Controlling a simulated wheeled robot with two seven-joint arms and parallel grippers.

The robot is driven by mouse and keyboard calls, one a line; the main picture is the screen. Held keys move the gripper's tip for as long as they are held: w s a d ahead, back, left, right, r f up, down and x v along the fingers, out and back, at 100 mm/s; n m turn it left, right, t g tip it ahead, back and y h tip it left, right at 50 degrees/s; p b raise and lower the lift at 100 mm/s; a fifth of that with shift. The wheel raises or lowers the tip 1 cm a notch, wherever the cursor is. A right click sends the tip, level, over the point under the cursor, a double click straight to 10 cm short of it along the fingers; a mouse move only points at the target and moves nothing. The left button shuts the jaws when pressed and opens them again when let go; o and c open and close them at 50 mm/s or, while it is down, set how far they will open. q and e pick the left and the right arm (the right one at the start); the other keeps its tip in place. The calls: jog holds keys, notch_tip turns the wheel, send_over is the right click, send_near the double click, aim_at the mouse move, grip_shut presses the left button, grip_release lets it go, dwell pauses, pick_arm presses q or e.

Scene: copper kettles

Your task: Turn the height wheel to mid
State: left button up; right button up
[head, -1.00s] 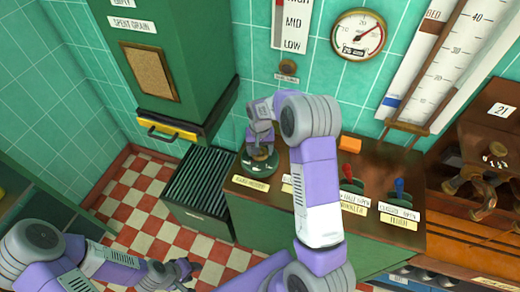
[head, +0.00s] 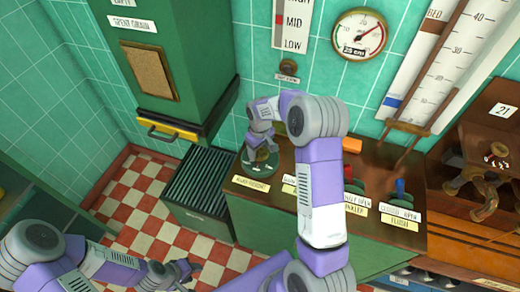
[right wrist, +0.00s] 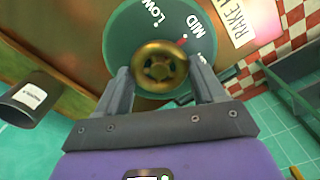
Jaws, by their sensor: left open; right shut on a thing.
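The height wheel is a brass knob (right wrist: 160,52) on a round green plate (right wrist: 125,45) lettered LOW and MID in the right wrist view. A red mark sits just beside the word MID. My right gripper (right wrist: 158,74) has one finger on each side of the knob and is shut on it. In the head view the green plate (head: 262,166) is at the bench's left end, partly hidden under my right gripper (head: 260,150). A wall scale (head: 293,24) reads MID and LOW, its top cut off. My left gripper (head: 184,272) is open, low and away from the bench.
A round gauge (head: 359,34) reads about 25 cm. A dark ribbed box (head: 205,185) stands left of the bench. Brass fittings (head: 480,190) stand at the right.

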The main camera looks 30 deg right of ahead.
aim_at(260, 152)
dwell(0.5)
jog(key=o, duration=1)
jog(key=shift+o, duration=0.2)
notch_tip(260, 152, up, 8)
jog(key=shift+f+p, duration=0.15)
jog(key=shift+p, duration=0.15)
